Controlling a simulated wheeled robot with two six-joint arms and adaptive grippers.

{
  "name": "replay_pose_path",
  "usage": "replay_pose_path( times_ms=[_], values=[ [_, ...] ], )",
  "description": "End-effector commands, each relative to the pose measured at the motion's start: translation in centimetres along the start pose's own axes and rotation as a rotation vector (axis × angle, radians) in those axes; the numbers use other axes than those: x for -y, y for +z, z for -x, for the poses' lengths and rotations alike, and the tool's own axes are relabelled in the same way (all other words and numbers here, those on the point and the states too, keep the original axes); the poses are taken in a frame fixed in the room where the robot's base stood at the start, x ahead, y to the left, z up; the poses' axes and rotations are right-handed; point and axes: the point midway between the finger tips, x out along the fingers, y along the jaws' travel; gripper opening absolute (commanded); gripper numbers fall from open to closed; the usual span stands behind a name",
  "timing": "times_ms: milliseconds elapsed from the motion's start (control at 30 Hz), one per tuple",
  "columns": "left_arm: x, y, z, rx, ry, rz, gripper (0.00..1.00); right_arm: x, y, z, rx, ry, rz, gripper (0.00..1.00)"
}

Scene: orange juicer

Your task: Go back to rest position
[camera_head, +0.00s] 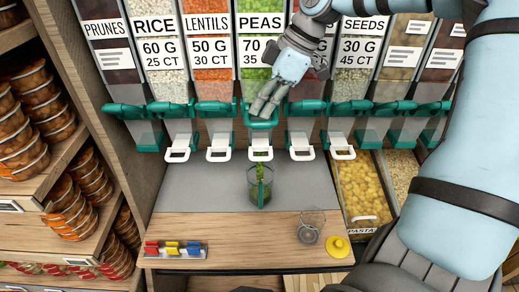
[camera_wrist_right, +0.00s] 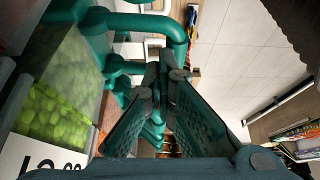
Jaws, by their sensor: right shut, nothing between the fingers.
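My right gripper (camera_head: 264,108) is shut and empty, its arm coming in from the right. Its fingertips are at the green lever (camera_head: 262,123) of the peas dispenser (camera_head: 261,65); I cannot tell whether they touch. In the right wrist view the shut fingers (camera_wrist_right: 168,75) are close to a green loop handle (camera_wrist_right: 150,20), with the green contents of a dispenser (camera_wrist_right: 55,112) to the left. A clear container with green contents (camera_head: 260,188) stands on the grey counter below the peas spout. My left gripper is not in view.
An empty clear jar (camera_head: 310,228) and a yellow lid (camera_head: 338,247) are at the counter's front right. A tray of coloured clips (camera_head: 175,250) is at front left. Other dispensers, such as lentils (camera_head: 208,60), flank the peas. Shelves of jars (camera_head: 40,110) stand at left.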

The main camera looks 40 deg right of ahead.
Motion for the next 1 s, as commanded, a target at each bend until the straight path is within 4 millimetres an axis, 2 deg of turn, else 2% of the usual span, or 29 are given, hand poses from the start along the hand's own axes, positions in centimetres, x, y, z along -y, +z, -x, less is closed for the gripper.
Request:
replay_pose_path(
  times_ms=[200,733,867,1000],
  values=[
    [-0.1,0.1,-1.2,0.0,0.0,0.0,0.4,0.4,0.6,-1.1,0.002,-0.005,-0.002,0.0],
    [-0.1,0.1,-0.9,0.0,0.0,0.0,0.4,0.4,0.5,-0.9,0.003,-0.007,-0.001,0.0],
    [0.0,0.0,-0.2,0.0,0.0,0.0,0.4,0.3,0.1,-0.2,0.003,-0.007,-0.001,0.0],
    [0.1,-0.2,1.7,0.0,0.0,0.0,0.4,0.0,-0.7,1.6,0.004,-0.007,-0.001,0.0]
  ],
)
